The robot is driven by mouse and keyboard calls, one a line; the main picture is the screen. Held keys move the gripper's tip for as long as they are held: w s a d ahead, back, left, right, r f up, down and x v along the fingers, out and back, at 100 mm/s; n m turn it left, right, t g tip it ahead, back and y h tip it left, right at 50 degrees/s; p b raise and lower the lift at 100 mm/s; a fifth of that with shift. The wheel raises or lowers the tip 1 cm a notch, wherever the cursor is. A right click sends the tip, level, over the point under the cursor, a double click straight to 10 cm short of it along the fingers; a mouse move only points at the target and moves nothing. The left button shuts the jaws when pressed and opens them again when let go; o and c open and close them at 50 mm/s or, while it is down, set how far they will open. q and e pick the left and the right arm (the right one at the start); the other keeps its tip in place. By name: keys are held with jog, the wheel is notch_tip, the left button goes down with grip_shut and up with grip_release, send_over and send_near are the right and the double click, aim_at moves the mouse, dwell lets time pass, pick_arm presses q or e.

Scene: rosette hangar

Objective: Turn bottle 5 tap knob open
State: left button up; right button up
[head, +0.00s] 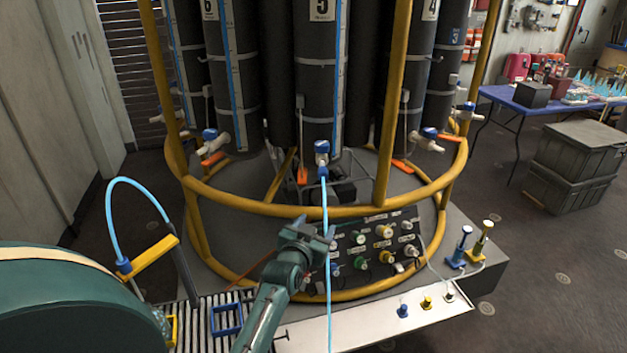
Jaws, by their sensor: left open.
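Bottle 5 (316,78) is a tall dark grey cylinder at the top centre, with a "5" label and a blue stripe. At its foot is a tap (322,158) with a blue cap, and an orange knob or lever (302,176) hangs down beside it on the left. A light blue tube (325,205) runs down from the tap. My left gripper (312,233) is open below the tap, close to the tube and in front of the control panel. I cannot tell if it touches the tube. My right gripper is out of view.
A yellow ring rail (285,210) with uprights surrounds the bottles between me and the tap. The panel (375,250) of coloured knobs lies below it. Neighbouring bottles have orange-levered taps. A slatted grate (195,325) is bottom left. A blue table (535,103) stands right.

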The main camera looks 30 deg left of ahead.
pick_arm(q)
jog(key=s+d+f+m+g+h, duration=0.1)
jog(key=s+d+f, duration=0.2)
jog(key=s, duration=0.2)
jog(key=s+d+f+m+g+h, duration=0.1)
jog(key=s+d+f, duration=0.3)
jog(key=s, duration=0.1)
jog(key=s+d+f+m+g+h, duration=0.1)
jog(key=s+d+f+h, duration=0.1)
jog(key=s+d+f, duration=0.2)
jog(key=shift+s+d+f, duration=0.1)
jog(key=shift+s+d, duration=0.1)
jog(key=shift+s, duration=0.85)
jog(key=shift+c, duration=0.7)
jog(key=s+d+f+g, duration=0.1)
jog(key=s+d, duration=0.1)
jog(key=s, duration=0.2)
jog(key=s+d+f+g+h, duration=0.1)
jog(key=s+d, duration=0.2)
jog(key=s, duration=0.1)
jog(key=s+d+f+h, duration=0.1)
jog(key=s+d, duration=0.1)
jog(key=s, duration=0.2)
jog(key=shift+s+d+f+m+g, duration=0.15)
jog(key=shift+d+m+g, duration=0.15)
jog(key=shift+g, duration=0.1)
jog(key=c, duration=0.4)
